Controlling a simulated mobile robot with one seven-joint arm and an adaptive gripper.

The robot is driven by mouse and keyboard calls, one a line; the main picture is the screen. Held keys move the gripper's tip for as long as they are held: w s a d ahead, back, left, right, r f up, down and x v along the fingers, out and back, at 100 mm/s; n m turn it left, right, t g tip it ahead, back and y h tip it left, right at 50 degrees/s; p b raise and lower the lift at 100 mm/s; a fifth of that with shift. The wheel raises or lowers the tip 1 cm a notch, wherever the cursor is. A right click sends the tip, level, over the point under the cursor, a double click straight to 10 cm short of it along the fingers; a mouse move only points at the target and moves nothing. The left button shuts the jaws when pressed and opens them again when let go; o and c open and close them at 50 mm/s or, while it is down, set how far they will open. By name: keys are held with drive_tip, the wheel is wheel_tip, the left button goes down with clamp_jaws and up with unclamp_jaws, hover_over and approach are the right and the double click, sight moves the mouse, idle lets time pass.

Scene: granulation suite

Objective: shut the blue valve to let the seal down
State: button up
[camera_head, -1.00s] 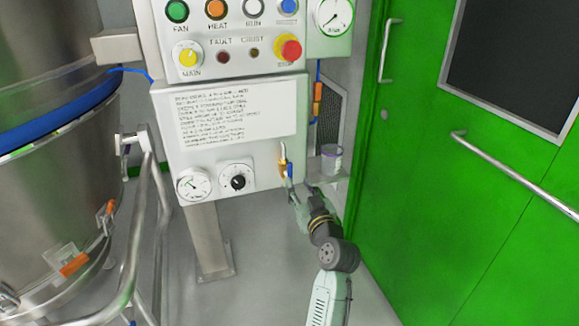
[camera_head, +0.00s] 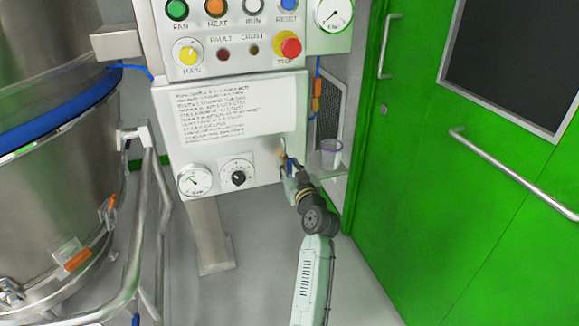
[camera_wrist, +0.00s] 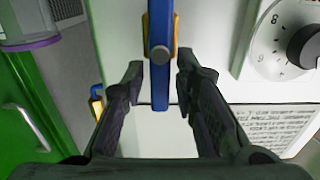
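The blue valve lever (camera_wrist: 160,85) runs upright in the wrist view, with a round bolt near its middle and a yellow-brass body behind it. In the head view the blue lever (camera_head: 289,164) shows only as a small part at the lower right of the white panel, largely hidden by my gripper (camera_head: 288,172). In the wrist view my gripper (camera_wrist: 160,72) is open, one finger on each side of the lever. Gaps show between the lever and both fingers. Whether the lever has turned is not clear.
A dial knob (camera_head: 238,177) and a gauge (camera_head: 194,180) sit left of the valve. A small cup (camera_head: 331,152) stands on a shelf just right of my gripper. A green door (camera_head: 440,160) closes off the right. A metal rail (camera_head: 150,220) and steel vessel (camera_head: 65,180) stand left.

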clamp_jaws()
drive_tip(key=shift+d+m, duration=0.15)
drive_tip(key=shift+m, duration=0.25)
idle(0.4)
drive_tip(key=shift+w+d+f+m+p, duration=0.15)
drive_tip(key=shift+d+f+m+p, duration=0.4)
drive_tip(key=shift+m, duration=2.3)
drive_tip(key=shift+w+d+f+m+p, duration=0.1)
drive_tip(key=shift+d+f+m+p, duration=0.4)
drive_tip(key=shift+m, duration=2.4)
drive_tip(key=shift+w+d+f+m+p, duration=0.15)
drive_tip(key=shift+f+m+p, duration=0.4)
drive_tip(key=shift+m, duration=2.3)
drive_tip(key=shift+r, duration=0.1)
drive_tip(key=shift+o, duration=1.2)
unclamp_jaws()
drive_tip(key=shift+r, duration=0.1)
